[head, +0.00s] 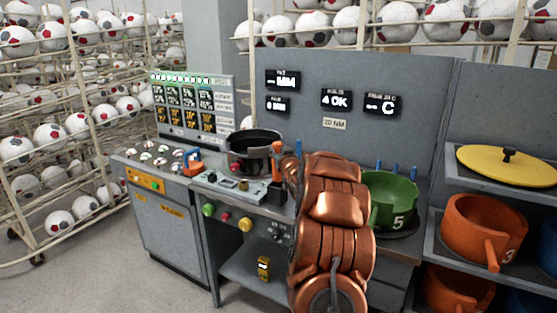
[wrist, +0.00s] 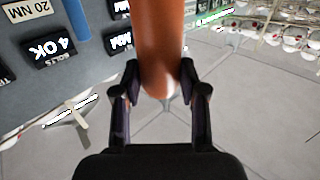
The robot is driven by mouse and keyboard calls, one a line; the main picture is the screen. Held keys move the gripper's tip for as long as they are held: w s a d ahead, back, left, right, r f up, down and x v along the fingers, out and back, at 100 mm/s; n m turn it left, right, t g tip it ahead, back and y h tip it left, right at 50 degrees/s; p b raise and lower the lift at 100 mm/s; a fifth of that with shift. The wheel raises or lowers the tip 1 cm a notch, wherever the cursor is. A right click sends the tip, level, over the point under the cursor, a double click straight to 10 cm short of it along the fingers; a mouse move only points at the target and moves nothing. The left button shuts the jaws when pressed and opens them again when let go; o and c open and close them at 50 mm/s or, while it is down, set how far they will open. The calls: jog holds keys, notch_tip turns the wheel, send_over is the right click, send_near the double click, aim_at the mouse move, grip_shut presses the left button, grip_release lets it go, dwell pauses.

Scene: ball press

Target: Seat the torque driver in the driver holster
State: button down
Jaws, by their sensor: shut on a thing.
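The torque driver's orange handle (wrist: 160,45) is between the two fingers of my gripper (wrist: 160,90) in the wrist view, near its rounded end. My gripper is shut on it. In the head view an upright orange handle (head: 277,158), which looks like the same driver, stands just left of my copper arm, above the console. A dark block (head: 276,193) lies directly below it and may be the driver holster; I cannot tell whether the driver's lower end is inside it. The head view does not clearly show my gripper's fingers, which my arm seems to hide.
A black pot (head: 253,158) sits left of the handle. A green pot (head: 391,200) marked 5 is right of my arm. Blue pegs (head: 298,147) stand close by. A grey panel with displays (head: 336,99) rises behind. Orange pots (head: 480,228) fill the right shelf.

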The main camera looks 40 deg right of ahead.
jog(key=shift+f+p, duration=0.4)
jog(key=shift+f, duration=1.25)
jog(key=c, duration=0.6)
grip_release()
jog(key=shift+c, duration=0.2)
